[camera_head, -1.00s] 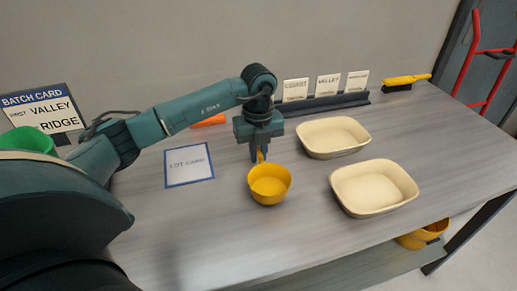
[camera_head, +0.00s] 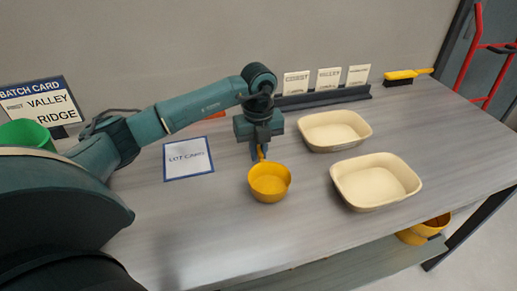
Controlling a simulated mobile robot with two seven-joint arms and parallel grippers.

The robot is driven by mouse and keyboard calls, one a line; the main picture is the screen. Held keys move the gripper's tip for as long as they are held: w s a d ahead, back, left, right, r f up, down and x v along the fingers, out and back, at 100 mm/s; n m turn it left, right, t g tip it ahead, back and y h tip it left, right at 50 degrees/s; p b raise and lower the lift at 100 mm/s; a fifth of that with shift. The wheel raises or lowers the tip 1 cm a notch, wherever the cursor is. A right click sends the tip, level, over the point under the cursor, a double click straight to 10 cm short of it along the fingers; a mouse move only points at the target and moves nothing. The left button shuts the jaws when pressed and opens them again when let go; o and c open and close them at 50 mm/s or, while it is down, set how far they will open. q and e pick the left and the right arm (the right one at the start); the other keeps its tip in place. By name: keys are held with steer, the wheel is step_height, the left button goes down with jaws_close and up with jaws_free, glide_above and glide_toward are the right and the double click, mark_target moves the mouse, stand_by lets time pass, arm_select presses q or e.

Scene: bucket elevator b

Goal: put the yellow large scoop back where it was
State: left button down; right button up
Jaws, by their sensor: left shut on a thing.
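The yellow scoop (camera_head: 269,184) is a round cup with a short handle at its back, on or just above the table's middle; I cannot tell if it touches. My left gripper (camera_head: 261,153) points down and is shut on the scoop's handle. More yellow scoops (camera_head: 425,230) show under the table's right front edge, partly hidden by the tabletop. My right gripper is not in view.
Two cream trays (camera_head: 375,182) (camera_head: 335,131) stand right of the scoop. A lot card (camera_head: 188,158) lies to its left. Behind are a dark rack with cards (camera_head: 328,80), a yellow brush (camera_head: 406,77), a batch card (camera_head: 40,105) and a green container (camera_head: 27,134).

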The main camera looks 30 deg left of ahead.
mark_target(258, 149)
arm_select(q)
steer(key=shift+f, duration=0.2)
steer(key=c, duration=1.4)
jaws_free()
steer(key=shift+o, duration=0.2)
step_height(258, 149, up, 13)
steer(key=shift+s, duration=0.1)
